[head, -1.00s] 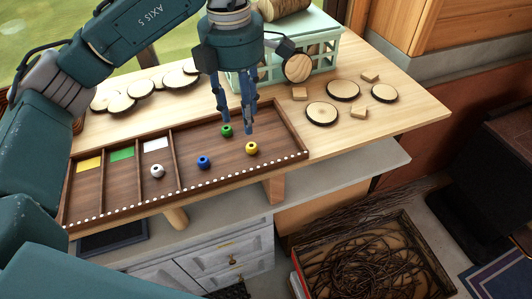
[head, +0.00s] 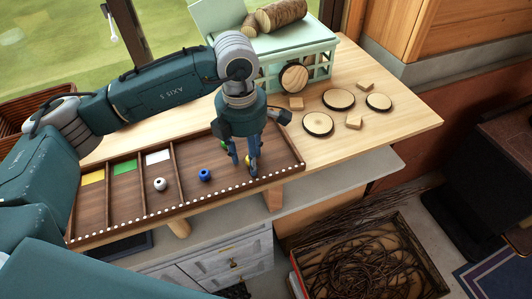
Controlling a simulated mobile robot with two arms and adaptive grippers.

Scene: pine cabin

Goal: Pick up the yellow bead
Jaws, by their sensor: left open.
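The wooden divided tray (head: 280,152) lies on the table. My left gripper (head: 244,164) points down into its large right section, fingers open and low over the tray floor. The yellow bead is hidden at or behind the fingertips; I cannot tell whether it is between them. The blue bead (head: 205,175) sits in the same section, left of the gripper. The white bead (head: 160,184) is in a narrower compartment further left. The green bead is hidden behind the gripper. My right gripper is out of view.
Narrow compartments hold yellow (head: 92,178), green (head: 124,167) and white (head: 157,157) patches. A pale green crate (head: 320,65) with logs stands behind the gripper. Wood slices (head: 318,124) and small blocks (head: 354,122) lie on the table at right. A box of twigs (head: 365,262) is on the floor.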

